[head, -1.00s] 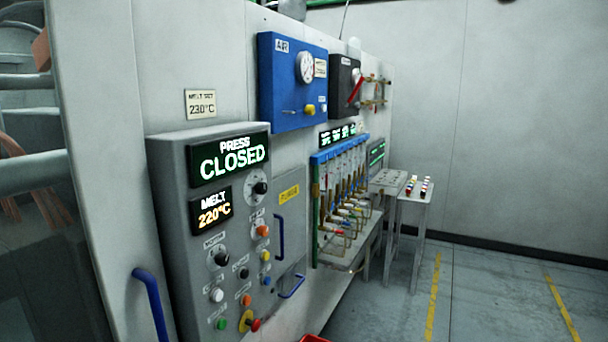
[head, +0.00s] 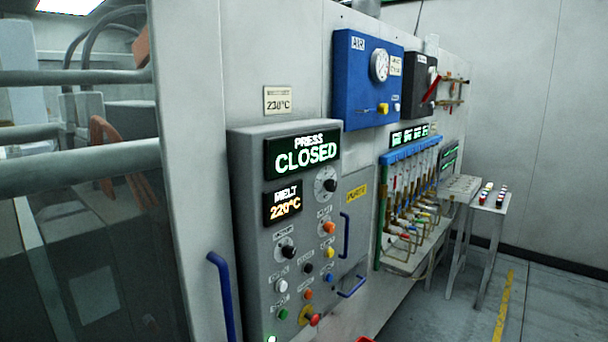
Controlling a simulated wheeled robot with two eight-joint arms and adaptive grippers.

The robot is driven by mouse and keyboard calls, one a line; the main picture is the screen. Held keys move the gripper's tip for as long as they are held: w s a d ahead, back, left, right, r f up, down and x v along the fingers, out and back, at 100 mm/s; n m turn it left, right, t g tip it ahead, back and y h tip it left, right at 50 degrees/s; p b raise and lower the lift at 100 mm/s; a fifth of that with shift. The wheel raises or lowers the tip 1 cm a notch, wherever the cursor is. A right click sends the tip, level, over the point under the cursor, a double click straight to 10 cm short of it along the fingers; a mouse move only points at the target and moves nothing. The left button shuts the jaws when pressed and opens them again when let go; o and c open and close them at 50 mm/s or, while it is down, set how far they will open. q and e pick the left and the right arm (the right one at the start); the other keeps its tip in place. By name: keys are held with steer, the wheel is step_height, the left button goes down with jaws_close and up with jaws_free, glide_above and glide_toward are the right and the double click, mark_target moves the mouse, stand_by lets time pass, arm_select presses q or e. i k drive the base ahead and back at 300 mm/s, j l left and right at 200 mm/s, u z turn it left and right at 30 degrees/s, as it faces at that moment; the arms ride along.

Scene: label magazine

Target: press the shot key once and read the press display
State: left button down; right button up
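The press display (head: 303,153) sits at the top of the grey control panel (head: 250,215) and reads "PRESS CLOSED" in pale green. Below the panel's displays are several knobs and buttons: orange (head: 329,227), yellow (head: 330,252), blue (head: 329,277), white (head: 281,286), green (head: 283,313) and a red one on a yellow plate (head: 314,319). Their small labels are too blurred to read, so I cannot tell which is the shot key. Neither of my grippers shows in the head view.
The melt display (head: 282,206) reads 220°C; a plate (head: 278,100) above shows 230°C. A blue handle (head: 222,296) stands left of the panel. A blue AIR box (head: 367,82) and a tubed rack (head: 411,200) are to the right. Floor (head: 545,310) at right is open.

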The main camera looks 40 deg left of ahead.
mark_target(283, 314)
steer(key=u, duration=1.35)
